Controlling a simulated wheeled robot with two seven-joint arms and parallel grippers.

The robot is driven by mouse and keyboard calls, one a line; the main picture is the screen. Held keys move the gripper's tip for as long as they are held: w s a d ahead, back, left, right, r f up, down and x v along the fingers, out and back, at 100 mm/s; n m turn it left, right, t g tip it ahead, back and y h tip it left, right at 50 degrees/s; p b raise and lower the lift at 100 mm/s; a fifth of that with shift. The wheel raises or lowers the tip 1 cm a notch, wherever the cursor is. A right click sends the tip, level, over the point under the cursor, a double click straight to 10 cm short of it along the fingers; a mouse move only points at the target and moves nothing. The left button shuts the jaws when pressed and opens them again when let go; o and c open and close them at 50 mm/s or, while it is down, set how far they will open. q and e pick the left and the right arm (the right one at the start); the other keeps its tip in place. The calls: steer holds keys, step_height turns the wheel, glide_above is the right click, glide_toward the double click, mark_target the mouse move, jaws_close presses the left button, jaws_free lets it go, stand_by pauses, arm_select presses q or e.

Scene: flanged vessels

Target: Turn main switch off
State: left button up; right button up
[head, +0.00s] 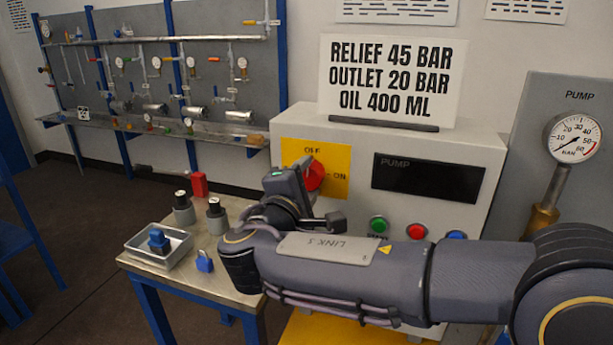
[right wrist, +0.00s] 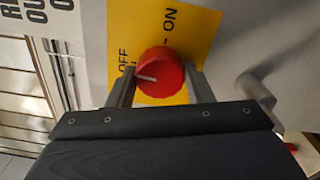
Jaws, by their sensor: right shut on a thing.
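The main switch is a red round knob (head: 316,176) on a yellow plate (head: 338,160) marked OFF at the top and ON at the right. In the right wrist view, the knob (right wrist: 160,76) sits between the two fingers of my right gripper (right wrist: 161,72), which is shut on it. Its white pointer line lies on the OFF side, away from ON. In the head view, my right gripper (head: 306,172) covers the knob's left part. My left gripper is not in view.
The grey pump cabinet carries a dark PUMP display (head: 428,178), green (head: 379,225) and red (head: 416,231) buttons. A sign (head: 390,80) stands on top. A small table on the left holds a tray (head: 140,245), a blue padlock (head: 204,262) and dark-capped cylinders (head: 216,215).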

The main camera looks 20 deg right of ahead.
steer(key=shift+n, duration=0.6)
steer(key=o, duration=1)
steer(key=v, duration=0.8)
steer(key=shift+b, duration=0.4)
steer(key=shift+w+d, duration=0.1)
